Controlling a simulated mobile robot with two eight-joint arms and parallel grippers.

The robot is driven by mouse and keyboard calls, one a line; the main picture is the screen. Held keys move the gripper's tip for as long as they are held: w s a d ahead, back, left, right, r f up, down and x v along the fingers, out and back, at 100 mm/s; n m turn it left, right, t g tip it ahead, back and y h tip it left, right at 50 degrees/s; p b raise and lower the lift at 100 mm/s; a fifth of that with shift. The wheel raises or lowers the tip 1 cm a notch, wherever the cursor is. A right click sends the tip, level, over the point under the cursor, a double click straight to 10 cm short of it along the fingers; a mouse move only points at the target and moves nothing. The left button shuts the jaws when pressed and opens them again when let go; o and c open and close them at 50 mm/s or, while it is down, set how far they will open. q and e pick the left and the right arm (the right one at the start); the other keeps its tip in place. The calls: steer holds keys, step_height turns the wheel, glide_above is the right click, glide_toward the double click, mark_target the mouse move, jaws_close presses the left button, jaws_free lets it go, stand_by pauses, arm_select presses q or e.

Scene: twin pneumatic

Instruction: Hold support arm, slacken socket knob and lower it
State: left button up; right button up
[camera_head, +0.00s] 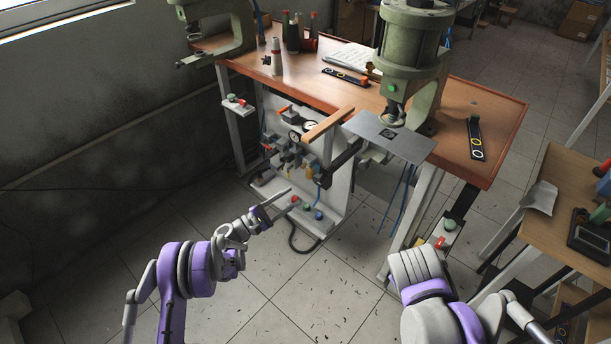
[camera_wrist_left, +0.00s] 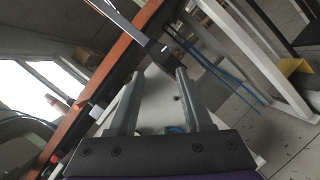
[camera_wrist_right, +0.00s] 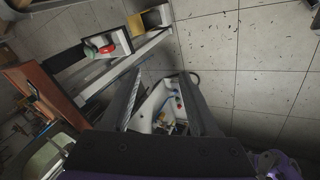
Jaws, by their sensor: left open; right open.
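In the head view, a flat grey plate (camera_head: 408,143) sits below the green press head, with a dark bar (camera_head: 346,156) under its left side, which looks like the support arm. I cannot make out the socket knob for certain. My left gripper (camera_head: 293,196) is open and empty, in front of the white valve cabinet and below the bar. In the left wrist view, a dark bar (camera_wrist_left: 155,47) crosses beyond the open fingers (camera_wrist_left: 160,74), apart from them. My right gripper is hidden in the head view. In the right wrist view its fingers (camera_wrist_right: 157,76) are open and empty.
The wooden bench (camera_head: 330,92) carries the green press (camera_head: 414,40), bottles and rulers. The white cabinet (camera_head: 338,195) has valves, gauges and coloured buttons. A red and green button box (camera_head: 443,238) is on the bench's right leg. A second table (camera_head: 570,190) stands right.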

steer(key=w+a+r+n+t+h, duration=0.1)
steer(key=w+a+n+h, duration=0.15)
steer(key=w+n, duration=0.7)
steer(key=n+t+h, duration=0.5)
steer(key=n+t, duration=0.4)
steer(key=n, duration=0.4)
glide_toward(325, 159)
steer(key=shift+m, duration=0.25)
steer(key=x, duration=1.1)
steer(key=shift+w+d+r, duration=0.15)
steer(key=shift+w+d, duration=0.15)
jaws_close()
